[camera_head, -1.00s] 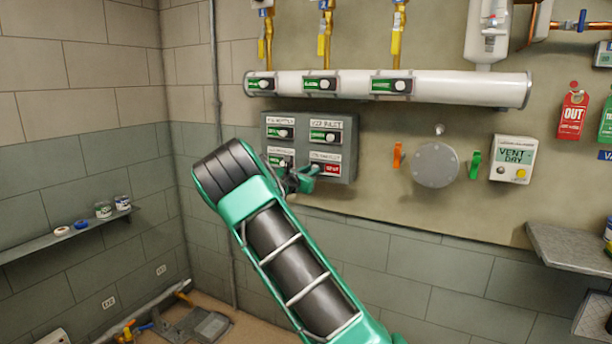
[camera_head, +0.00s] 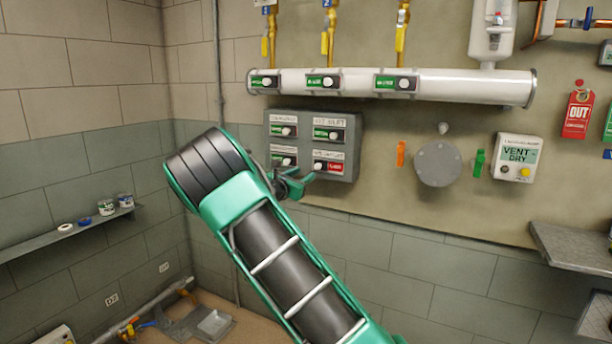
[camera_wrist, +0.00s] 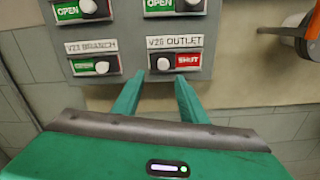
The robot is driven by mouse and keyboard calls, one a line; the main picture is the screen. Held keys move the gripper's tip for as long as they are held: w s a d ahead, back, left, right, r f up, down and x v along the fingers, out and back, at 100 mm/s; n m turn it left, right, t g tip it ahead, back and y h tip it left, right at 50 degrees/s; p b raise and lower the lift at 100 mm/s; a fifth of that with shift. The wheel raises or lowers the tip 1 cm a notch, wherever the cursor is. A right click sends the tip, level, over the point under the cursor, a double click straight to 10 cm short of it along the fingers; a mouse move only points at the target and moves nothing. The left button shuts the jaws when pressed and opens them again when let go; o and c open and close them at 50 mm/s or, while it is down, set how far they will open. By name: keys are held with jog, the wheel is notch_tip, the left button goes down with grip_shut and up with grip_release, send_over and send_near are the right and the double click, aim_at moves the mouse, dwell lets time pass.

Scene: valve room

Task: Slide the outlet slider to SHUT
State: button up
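The outlet slider, labelled V20 OUTLET, is at the lower right of a grey panel; its white knob (camera_wrist: 163,63) sits at the left end of its slot, with a red SHUT plate (camera_wrist: 188,61) uncovered on the right. It also shows in the head view, with its knob (camera_head: 319,166) at the left of the red plate. My gripper (camera_wrist: 158,84) is open and empty just below the outlet slider, its fingers apart and not visibly touching the knob. In the head view my gripper (camera_head: 301,184) is at the panel's lower edge.
The branch slider (camera_wrist: 95,66) is left of the outlet and shows green. Two more green sliders (camera_head: 328,133) are above. A white pipe (camera_head: 440,85) runs above the panel. An orange handle (camera_head: 401,153) and round plate (camera_head: 438,165) are to the right.

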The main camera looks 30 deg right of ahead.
jog(key=shift+v, duration=1.3)
jog(key=shift+d, duration=0.1)
jog(key=s+d+f+m+g+y, duration=0.2)
jog(key=s+f+m, duration=0.1)
jog(key=s+m, duration=0.3)
jog(key=s+d+f+m+g+y, duration=0.2)
jog(key=s+d+f+m, duration=0.1)
jog(key=s, duration=0.6)
jog(key=s+d+f+m+g+y, duration=0.2)
jog(key=s+f+m+g+y, duration=0.1)
jog(key=s+m, duration=0.3)
jog(key=s+a+m+y, duration=0.3)
jog(key=s+a, duration=0.4)
jog(key=s, duration=0.3)
jog(key=s+a+f+m+g+y, duration=0.1)
jog(key=s+a+m+y, duration=0.2)
jog(key=s, duration=0.8)
jog(key=s+a+f+m+g+y, duration=0.1)
jog(key=s+a+m+y, duration=0.2)
jog(key=s+a+m, duration=0.4)
jog(key=s+a, duration=0.4)
jog(key=shift+s, duration=0.15)
jog(key=shift+f, duration=0.15)
